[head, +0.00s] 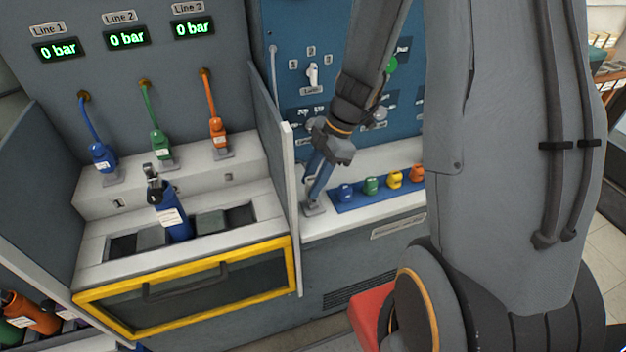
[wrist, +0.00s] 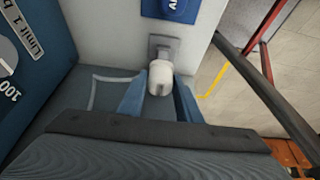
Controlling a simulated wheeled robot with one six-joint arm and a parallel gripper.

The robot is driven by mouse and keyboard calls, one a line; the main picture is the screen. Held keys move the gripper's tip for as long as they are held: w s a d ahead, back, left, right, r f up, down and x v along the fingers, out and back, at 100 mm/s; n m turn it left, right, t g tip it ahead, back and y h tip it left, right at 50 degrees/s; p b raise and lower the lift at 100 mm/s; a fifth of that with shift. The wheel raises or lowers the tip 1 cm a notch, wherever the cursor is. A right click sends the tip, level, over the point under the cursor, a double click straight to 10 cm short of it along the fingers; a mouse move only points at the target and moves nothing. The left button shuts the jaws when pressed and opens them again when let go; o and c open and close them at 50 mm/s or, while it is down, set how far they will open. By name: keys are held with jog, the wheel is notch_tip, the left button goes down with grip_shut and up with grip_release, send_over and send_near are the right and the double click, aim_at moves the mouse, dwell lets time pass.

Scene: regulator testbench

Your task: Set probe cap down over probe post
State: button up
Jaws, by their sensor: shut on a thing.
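My gripper (head: 316,192) points down at the right-hand bench, beside the divider wall. In the wrist view its two blue fingers (wrist: 160,90) are shut on the white probe cap (wrist: 160,74), one on each side. A grey square base (wrist: 164,46) shows just beyond the cap; it also shows in the head view (head: 314,210), right below the fingertips. I take it to be the probe post's base. The post itself is hidden behind the cap and fingers, and I cannot tell whether the cap is around it or above it.
A blue strip (head: 352,207) with several coloured knob-like pieces lies right of my gripper. The divider wall (head: 290,190) stands close on the left. Left of it are a blue bottle (head: 172,215) in a bay, a yellow-framed door (head: 190,290) and three hose connectors.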

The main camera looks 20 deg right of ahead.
jog(key=shift+f+b, duration=1.8)
jog(key=shift+b, duration=0.4)
dwell(1.0)
jog(key=o, duration=1.3)
jog(key=shift+c, duration=0.2)
jog(key=b+v, duration=0.1)
jog(key=v, duration=0.6)
jog(key=shift+d+r, duration=0.2)
jog(key=shift+r, duration=0.15)
